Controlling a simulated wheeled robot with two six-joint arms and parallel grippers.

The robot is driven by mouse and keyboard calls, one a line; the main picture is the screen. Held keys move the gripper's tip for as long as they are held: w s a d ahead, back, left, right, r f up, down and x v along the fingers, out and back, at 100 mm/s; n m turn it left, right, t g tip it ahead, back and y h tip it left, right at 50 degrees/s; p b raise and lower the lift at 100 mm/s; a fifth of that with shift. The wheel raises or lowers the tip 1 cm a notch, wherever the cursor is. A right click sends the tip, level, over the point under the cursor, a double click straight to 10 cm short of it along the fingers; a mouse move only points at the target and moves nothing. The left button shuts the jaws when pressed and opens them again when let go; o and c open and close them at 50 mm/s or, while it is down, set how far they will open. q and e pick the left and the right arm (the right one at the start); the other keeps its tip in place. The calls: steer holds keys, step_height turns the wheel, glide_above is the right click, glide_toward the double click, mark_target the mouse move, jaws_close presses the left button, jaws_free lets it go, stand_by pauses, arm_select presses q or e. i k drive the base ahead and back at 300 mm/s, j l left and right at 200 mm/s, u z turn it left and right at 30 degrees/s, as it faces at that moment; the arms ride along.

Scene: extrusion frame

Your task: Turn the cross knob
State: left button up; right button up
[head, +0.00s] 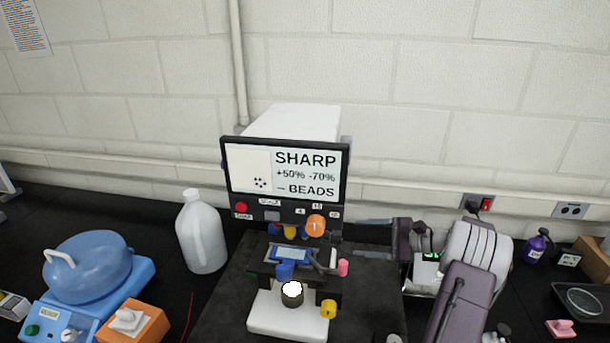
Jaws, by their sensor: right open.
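No part is clearly readable as a cross knob. A white raised handle or knob (127,319) sits on an orange box at the lower left; its exact shape is too small to tell. The microscope-like instrument (290,318) in the middle carries several small round knobs: an orange one (316,225), a pink one (343,267) and a yellow one (328,308). My right gripper (360,238) reaches in from the right, its two grey fingers apart and pointing left. It is open and empty, just right of the orange and pink knobs. My left gripper is out of view.
A screen (285,172) reading "SHARP" tops the instrument. A white jug (201,232) stands left of it, beside a blue lidded machine (88,268). A purple bottle (537,246) and wall sockets (571,210) are at the right. Dark bench shows between jug and blue machine.

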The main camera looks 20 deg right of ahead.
mark_target(329, 308)
steer(key=k+l, duration=0.35)
steer(key=l, duration=0.15)
steer(key=k+l, duration=0.35)
steer(key=l, duration=0.2)
steer(key=j+u, duration=0.1)
steer(key=j, duration=0.55)
